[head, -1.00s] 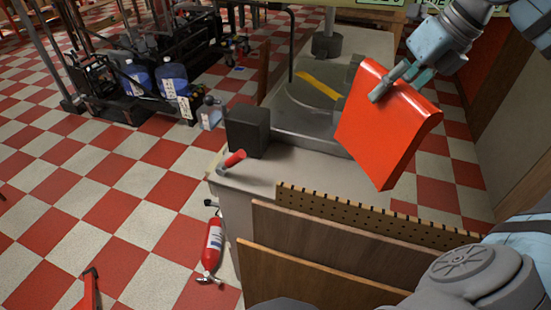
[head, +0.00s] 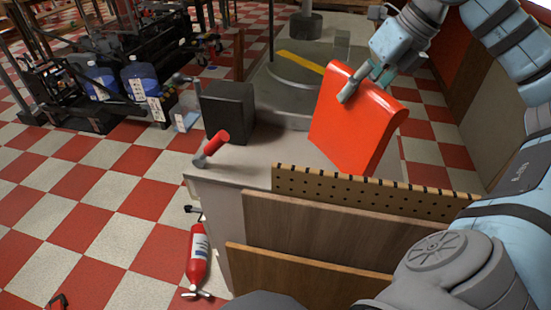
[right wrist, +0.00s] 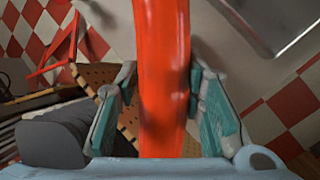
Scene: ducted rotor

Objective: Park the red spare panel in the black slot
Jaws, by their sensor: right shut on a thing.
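The red panel (head: 352,118) is a thick, slightly curved slab. It hangs tilted in the air, above the counter behind the perforated board, in the head view. My right gripper (head: 356,84) is shut on its upper edge. In the right wrist view the red panel (right wrist: 162,75) runs between the two teal finger pads of the right gripper (right wrist: 162,105). A black box (head: 228,110) stands on the counter, left of the panel. I cannot tell whether it holds the black slot; no slot opening is clear. My left gripper is not in view.
A perforated board (head: 350,188) and two wooden boards (head: 330,228) stand along the counter's near side. A red-handled tool (head: 212,146) lies at the counter's left corner (head: 250,172). Checkered floor at left is mostly free.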

